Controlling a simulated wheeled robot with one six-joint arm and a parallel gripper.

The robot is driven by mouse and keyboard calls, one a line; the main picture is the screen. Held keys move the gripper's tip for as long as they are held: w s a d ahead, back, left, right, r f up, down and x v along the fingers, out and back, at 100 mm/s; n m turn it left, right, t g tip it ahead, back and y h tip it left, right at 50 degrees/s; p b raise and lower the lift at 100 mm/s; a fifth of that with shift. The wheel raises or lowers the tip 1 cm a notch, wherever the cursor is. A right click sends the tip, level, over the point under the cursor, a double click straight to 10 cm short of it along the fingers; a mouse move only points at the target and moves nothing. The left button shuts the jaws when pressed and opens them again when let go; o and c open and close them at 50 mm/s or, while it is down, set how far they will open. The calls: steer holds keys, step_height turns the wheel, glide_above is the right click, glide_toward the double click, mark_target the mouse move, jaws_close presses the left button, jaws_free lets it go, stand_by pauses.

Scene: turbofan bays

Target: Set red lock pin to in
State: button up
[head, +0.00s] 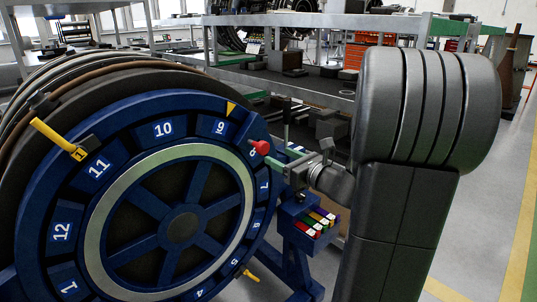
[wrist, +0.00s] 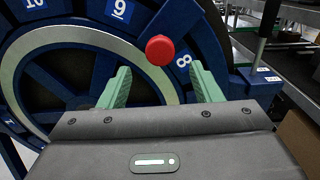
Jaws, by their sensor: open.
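The red lock pin (head: 261,147) has a round red knob and sticks out from the upper right rim of the blue numbered wheel (head: 92,138), near the numbers 8 and 9. In the wrist view the red knob (wrist: 160,50) shows just beyond and between the fingertips. My gripper (wrist: 160,85) is open, with its two green fingers apart and nothing between them. In the head view my gripper (head: 290,160) is just right of the knob, partly hidden by its own wrist. How deep the pin sits cannot be told.
A yellow handle (head: 58,138) sticks out at the wheel's upper left. A yellow pointer (head: 231,108) sits above number 9. A blue stand (head: 296,235) with a small tray of coloured pieces is below my gripper. Metal shelving (head: 300,75) stands behind.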

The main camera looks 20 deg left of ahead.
mark_target(265, 149)
steer(key=shift+v, duration=1.65)
steer(key=shift+a, duration=0.1)
steer(key=p+x, duration=0.2)
steer(key=x, duration=1.1)
steer(key=shift+w+a+r, duration=0.1)
steer(key=shift+a, duration=0.05)
steer(key=shift+v, duration=1.05)
